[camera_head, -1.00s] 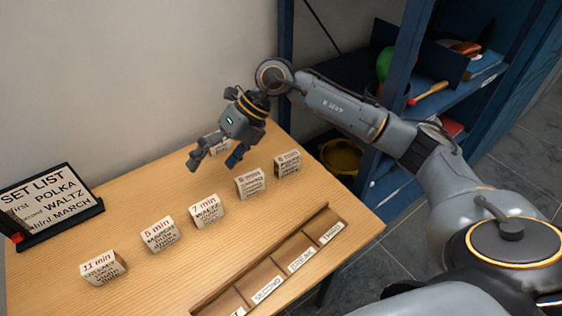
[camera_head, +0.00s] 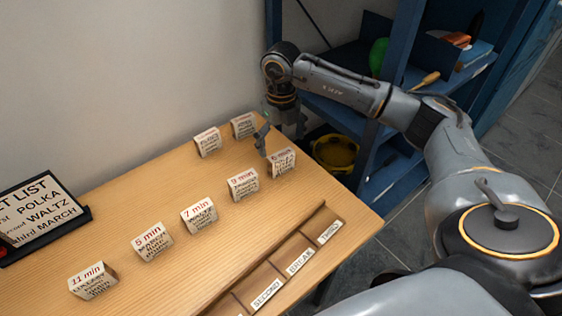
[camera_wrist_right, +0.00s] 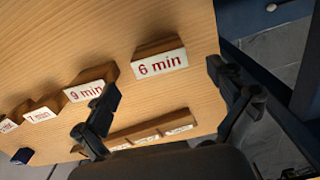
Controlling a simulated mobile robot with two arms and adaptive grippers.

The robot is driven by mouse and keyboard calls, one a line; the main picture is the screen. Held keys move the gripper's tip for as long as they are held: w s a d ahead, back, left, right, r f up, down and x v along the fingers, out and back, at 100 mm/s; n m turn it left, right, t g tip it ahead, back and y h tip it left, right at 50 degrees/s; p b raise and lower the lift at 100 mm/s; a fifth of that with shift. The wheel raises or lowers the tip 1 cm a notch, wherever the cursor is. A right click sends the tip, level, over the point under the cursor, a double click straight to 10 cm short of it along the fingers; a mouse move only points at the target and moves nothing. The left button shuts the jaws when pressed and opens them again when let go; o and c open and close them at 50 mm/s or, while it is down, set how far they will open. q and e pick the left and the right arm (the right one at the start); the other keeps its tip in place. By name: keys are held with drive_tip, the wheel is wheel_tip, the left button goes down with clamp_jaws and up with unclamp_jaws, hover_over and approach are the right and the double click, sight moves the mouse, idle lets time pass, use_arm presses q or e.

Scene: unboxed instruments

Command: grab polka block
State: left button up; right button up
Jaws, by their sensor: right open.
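The block labelled "6 min" (camera_head: 282,162) stands upright near the right end of the block row; the small print naming its piece is too blurred to read surely as polka. It also shows in the right wrist view (camera_wrist_right: 160,62), ahead of the fingers. My right gripper (camera_head: 279,137) is open and empty, just behind and above this block. In the right wrist view its fingers (camera_wrist_right: 162,85) are spread, with the 6 min block between their directions and the 9 min block (camera_wrist_right: 90,88) beside the left finger. My left gripper is in no view.
Blocks marked 7 min (camera_head: 199,215), 5 min (camera_head: 152,242) and 11 min (camera_head: 92,280) continue the row leftward. Two more blocks (camera_head: 208,142) stand behind. A slotted wooden tray (camera_head: 275,262) lies in front. A set list sign (camera_head: 40,212) stands left; a blue shelf (camera_head: 390,190) is right.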

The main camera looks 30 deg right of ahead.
sight(281, 154)
wheel_tip(281, 154, down, 5)
drive_tip(key=shift+f+p, duration=0.15)
drive_tip(key=shift+p, duration=0.25)
drive_tip(key=c, duration=1.3)
drive_tip(key=shift+o, duration=0.2)
